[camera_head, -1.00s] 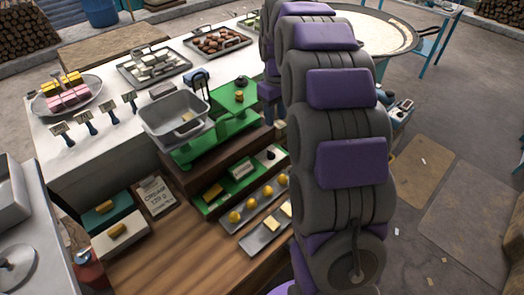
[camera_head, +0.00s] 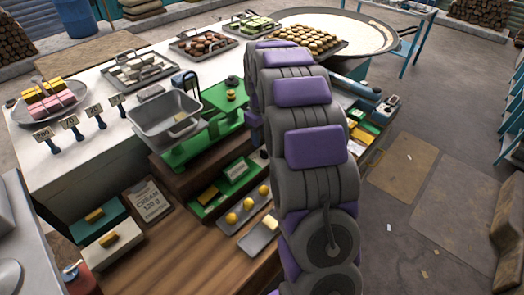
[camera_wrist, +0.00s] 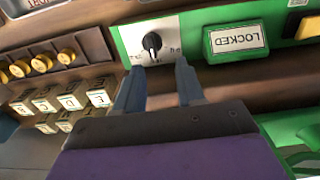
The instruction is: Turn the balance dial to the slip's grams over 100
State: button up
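The balance dial (camera_wrist: 152,44) is a black knob on a white plate in a green panel in the wrist view. Its marks are too small to read. My gripper (camera_wrist: 158,76) is open, its two blue-grey fingers pointing at the plate just below the knob, nothing between them. In the head view my arm hides the dial and gripper. The green balance (camera_head: 200,140) carries a grey pan (camera_head: 167,118) at left and a small brass piece (camera_head: 231,95) on its right platform. The slip (camera_head: 148,199) lies on a clipboard; its gram figure is unclear, possibly 120 g.
A green plaque reading LOCKED (camera_wrist: 237,40) sits right of the dial, with a yellow block (camera_wrist: 310,26) further right. Brass knobs (camera_wrist: 41,62) and lettered white blocks (camera_wrist: 72,96) stand at the left. A teal box (camera_head: 97,217) and bare wood (camera_head: 165,245) are in front.

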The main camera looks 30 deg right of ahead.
aim_at(264, 151)
jog(key=f, duration=0.2)
jog(key=d+f, duration=0.1)
jog(key=f, duration=0.1)
jog(key=d+f+b, duration=0.1)
jog(key=f, duration=0.1)
jog(key=shift+d+f, duration=0.2)
jog(key=shift+f, duration=0.05)
jog(key=shift+a+r, duration=0.1)
jog(key=shift+a, duration=0.85)
jog(key=shift+c, duration=1.2)
jog(key=shift+d, duration=0.65)
jog(key=c, duration=0.5)
jog(key=shift+a, duration=0.2)
grip_shut()
jog(key=shift+a, duration=0.1)
